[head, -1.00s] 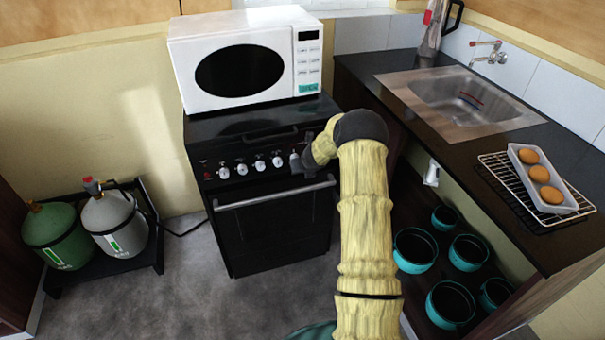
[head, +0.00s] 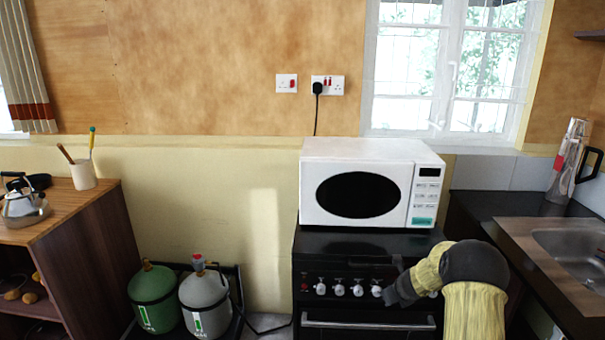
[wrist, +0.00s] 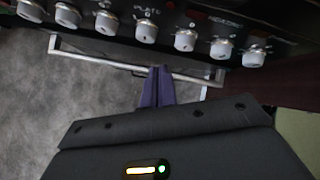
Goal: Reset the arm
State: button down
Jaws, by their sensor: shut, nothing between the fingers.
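My arm, in a yellow ribbed cover, rises at the lower right of the head view. My gripper (head: 391,293) is in front of the black stove (head: 306,268), close to its row of knobs. In the wrist view my gripper (wrist: 158,72) shows two purple fingers pressed together, with nothing between them. The fingertips are by the stove's oven handle (wrist: 110,63), below the white knobs (wrist: 146,32). I cannot tell whether they touch the handle.
A white microwave (head: 440,195) stands on the stove. A green gas cylinder (head: 153,296) and a grey one (head: 204,300) stand to the left. A wooden cabinet with a kettle (head: 22,205) is far left. A sink (head: 575,245) is at right. Grey floor (wrist: 60,100) lies below.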

jog(key=s+a+r+n+g+y+p, duration=0.15)
jog(key=s+a+r+n+p, duration=0.35)
jog(key=s+a+r+n, duration=1)
jog(key=s+r+n+g+p, duration=0.1)
jog(key=s+r+n, duration=0.3)
jog(key=s+n, duration=0.4)
jog(key=s+r+n+g+h+p, duration=0.1)
jog(key=s+r+n+g+p, duration=0.1)
jog(key=s+n, duration=0.7)
jog(key=s+r+p, duration=0.1)
jog(key=s+r, duration=0.1)
jog(key=s, duration=0.2)
jog(key=shift+s+a, duration=0.3)
jog(key=shift+a, duration=0.05)
jog(key=shift+r, duration=0.1)
